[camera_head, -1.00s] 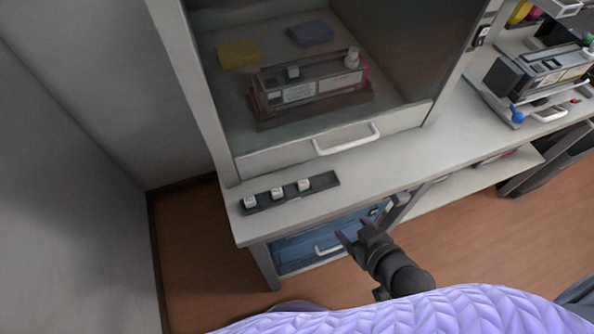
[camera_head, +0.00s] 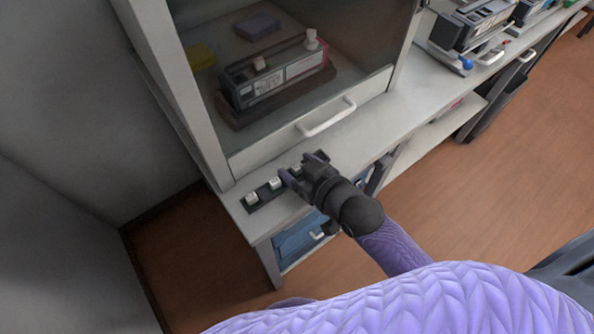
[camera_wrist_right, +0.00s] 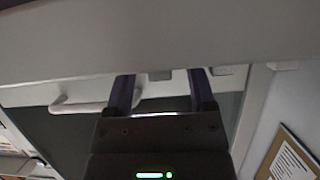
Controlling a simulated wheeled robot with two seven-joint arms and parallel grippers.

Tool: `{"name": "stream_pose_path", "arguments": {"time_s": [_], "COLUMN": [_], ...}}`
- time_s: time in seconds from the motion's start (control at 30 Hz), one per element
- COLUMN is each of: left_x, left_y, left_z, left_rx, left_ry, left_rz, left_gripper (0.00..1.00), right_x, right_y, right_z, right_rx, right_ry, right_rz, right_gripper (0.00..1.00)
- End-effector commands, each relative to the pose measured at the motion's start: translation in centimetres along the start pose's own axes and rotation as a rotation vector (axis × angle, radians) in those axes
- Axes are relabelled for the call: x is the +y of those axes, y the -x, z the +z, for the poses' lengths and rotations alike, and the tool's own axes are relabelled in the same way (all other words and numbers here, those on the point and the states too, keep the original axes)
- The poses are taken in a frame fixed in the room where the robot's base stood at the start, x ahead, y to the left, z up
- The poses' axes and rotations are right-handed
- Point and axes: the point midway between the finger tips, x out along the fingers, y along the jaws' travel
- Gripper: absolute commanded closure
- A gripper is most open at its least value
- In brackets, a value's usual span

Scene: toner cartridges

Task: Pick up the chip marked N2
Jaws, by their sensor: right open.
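Several small pale chips sit in a dark narrow tray (camera_head: 263,194) on the counter. A left chip (camera_head: 251,198) and a middle chip (camera_head: 275,183) show in the head view, and a right chip (camera_head: 297,167) is partly hidden by my gripper. Their markings are too small to read, so I cannot tell which is N2. My right gripper (camera_head: 302,167) is open, over the right end of the tray, its fingers around or above the right chip. In the right wrist view the open fingers (camera_wrist_right: 161,93) show with nothing clearly held. My left gripper is out of view.
A glass-fronted cabinet with a white handle (camera_head: 327,117) stands just behind the tray. Inside are a cartridge (camera_head: 275,78) and a purple block (camera_head: 258,26). Blue drawers (camera_head: 298,239) are below.

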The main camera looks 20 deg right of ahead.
Motion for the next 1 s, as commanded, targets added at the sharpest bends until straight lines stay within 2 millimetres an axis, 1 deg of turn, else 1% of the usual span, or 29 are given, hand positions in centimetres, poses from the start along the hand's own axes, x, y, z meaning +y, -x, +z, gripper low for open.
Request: {"name": "stream_pose_path", "arguments": {"time_s": [0.07,0.23,0.27,0.3,0.37,0.4,0.47,0.5,0.57,0.6,0.9,0.97,1.0], "left_x": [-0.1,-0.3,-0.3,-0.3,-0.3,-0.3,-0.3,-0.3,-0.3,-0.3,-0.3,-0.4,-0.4], "left_y": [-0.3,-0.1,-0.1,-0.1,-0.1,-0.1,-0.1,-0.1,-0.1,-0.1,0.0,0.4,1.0], "left_z": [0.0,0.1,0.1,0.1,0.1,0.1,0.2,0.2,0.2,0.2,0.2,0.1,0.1], "left_rx": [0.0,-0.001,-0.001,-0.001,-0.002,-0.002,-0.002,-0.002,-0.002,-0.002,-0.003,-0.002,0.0], "left_ry": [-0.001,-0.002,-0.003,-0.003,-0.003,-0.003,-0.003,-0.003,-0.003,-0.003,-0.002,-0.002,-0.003], "left_rz": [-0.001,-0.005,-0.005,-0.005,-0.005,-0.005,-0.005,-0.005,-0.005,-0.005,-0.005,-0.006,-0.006], "left_gripper": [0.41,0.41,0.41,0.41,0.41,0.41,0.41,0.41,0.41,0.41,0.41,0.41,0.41], "right_x": [0.0,0.0,0.0,0.0,0.0,0.0,0.0,0.0,0.0,0.0,0.0,0.0,0.0], "right_y": [-0.6,-0.6,-0.6,-0.6,-0.5,-0.5,-0.5,-0.5,-0.5,-0.5,-0.5,-0.2,0.2], "right_z": [0.1,-0.1,-0.1,-0.1,-0.1,-0.1,-0.1,-0.1,-0.1,-0.1,-0.2,-0.9,-1.8], "right_rx": [0.0,-0.001,-0.001,-0.001,-0.001,-0.001,-0.001,-0.001,-0.001,-0.001,0.0,0.001,0.003], "right_ry": [-0.001,-0.001,-0.001,0.0,0.0,0.0,0.0,0.0,0.0,0.0,0.0,0.001,0.001], "right_rz": [0.0,0.0,0.0,0.0,0.0,0.0,0.0,0.0,0.0,0.0,0.0,0.0,0.0], "right_gripper": [0.29,0.29,0.34,0.42,0.55,0.63,0.76,0.84,0.97,1.0,1.0,1.0,1.0]}}
